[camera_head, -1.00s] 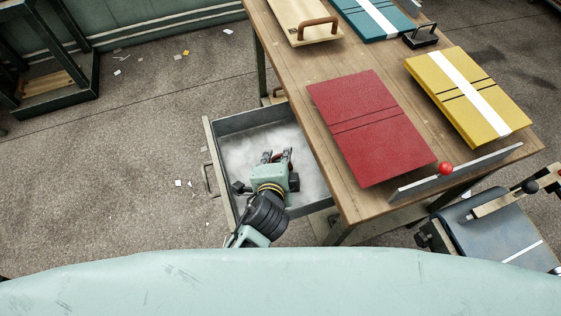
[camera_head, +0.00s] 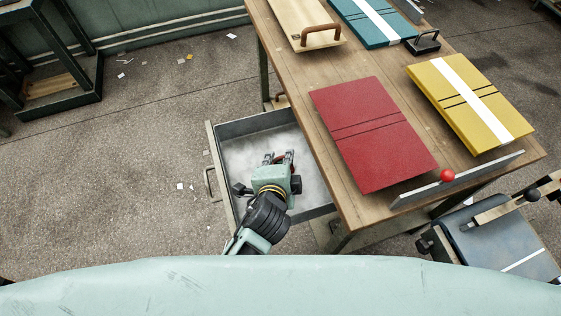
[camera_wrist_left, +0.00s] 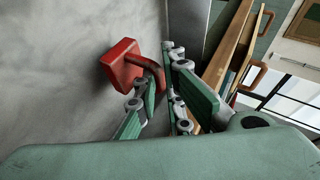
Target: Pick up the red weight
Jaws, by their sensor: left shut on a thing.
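The red weight (camera_wrist_left: 121,64) is a small red block with a dark bar handle (camera_wrist_left: 151,70), seen in the left wrist view against the drawer's grey floor. My left gripper (camera_head: 278,157) reaches down into the open drawer (camera_head: 229,186) in the head view. In the left wrist view its green-padded fingers (camera_wrist_left: 162,78) are shut on the weight's handle. In the head view the weight is mostly hidden by the gripper; only a bit of red shows at the fingers. Whether the weight touches the drawer floor, I cannot tell. My right gripper is not in view.
The wooden table (camera_head: 290,83) stands right of the drawer, its edge close to my left gripper. On it lie a red board (camera_head: 374,133), a yellow board stack (camera_head: 470,105), a teal stack (camera_head: 372,22) and a black handled weight (camera_head: 424,42). The floor at left is mostly clear.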

